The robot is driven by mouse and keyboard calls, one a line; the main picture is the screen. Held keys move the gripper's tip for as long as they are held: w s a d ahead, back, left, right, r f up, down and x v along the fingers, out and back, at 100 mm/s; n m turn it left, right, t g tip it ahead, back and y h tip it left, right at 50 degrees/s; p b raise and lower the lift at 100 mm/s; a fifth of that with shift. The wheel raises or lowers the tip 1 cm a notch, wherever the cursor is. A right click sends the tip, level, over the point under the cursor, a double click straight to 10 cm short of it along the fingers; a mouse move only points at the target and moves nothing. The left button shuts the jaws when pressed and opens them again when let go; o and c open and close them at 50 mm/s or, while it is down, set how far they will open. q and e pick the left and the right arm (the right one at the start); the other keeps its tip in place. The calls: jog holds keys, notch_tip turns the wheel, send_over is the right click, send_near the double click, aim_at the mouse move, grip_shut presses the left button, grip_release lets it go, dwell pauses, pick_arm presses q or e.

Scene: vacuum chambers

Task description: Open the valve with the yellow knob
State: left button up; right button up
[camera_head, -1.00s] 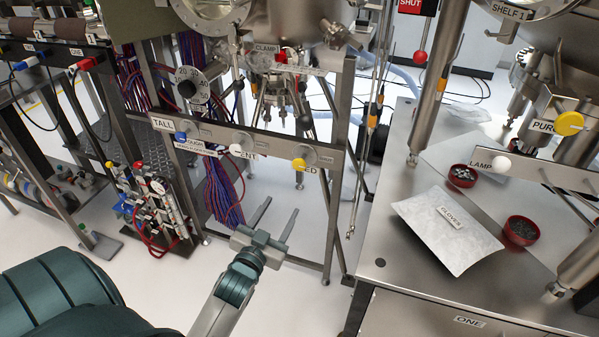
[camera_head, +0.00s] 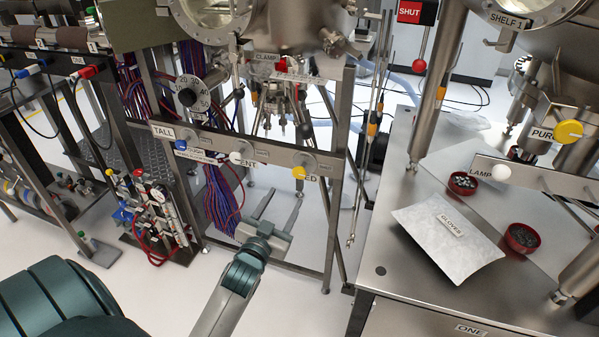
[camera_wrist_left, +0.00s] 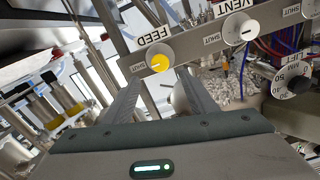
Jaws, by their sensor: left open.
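A yellow knob (camera_head: 299,172) sits at the right end of a metal panel (camera_head: 215,143), by a label partly hidden in the head view. In the left wrist view this yellow knob (camera_wrist_left: 159,63) sits by a FEED label, with SHUT printed beside it. My left gripper (camera_head: 285,194) is open and empty, just below and in front of the panel. In the left wrist view its fingers (camera_wrist_left: 162,82) point toward the panel, with the knob seen between and beyond them. I see no contact. My right gripper is not in view.
A white VENT knob (camera_head: 236,158) and a blue knob (camera_head: 181,145) share the panel. A second yellow knob (camera_head: 568,131) is at the far right, by a label starting PUR. A steel table (camera_head: 400,287) holds a gloves packet (camera_head: 447,227) and red bowls (camera_head: 522,237).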

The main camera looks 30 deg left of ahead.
aim_at(298, 174)
pick_arm(q)
jog(key=x, duration=1.3)
jog(key=shift+d+p, duration=0.1)
jog(key=shift+p, duration=0.3)
jog(key=shift+w, duration=0.15)
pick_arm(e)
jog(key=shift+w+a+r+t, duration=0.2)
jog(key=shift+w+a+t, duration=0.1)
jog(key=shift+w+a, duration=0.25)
pick_arm(q)
jog(key=c, duration=1.1)
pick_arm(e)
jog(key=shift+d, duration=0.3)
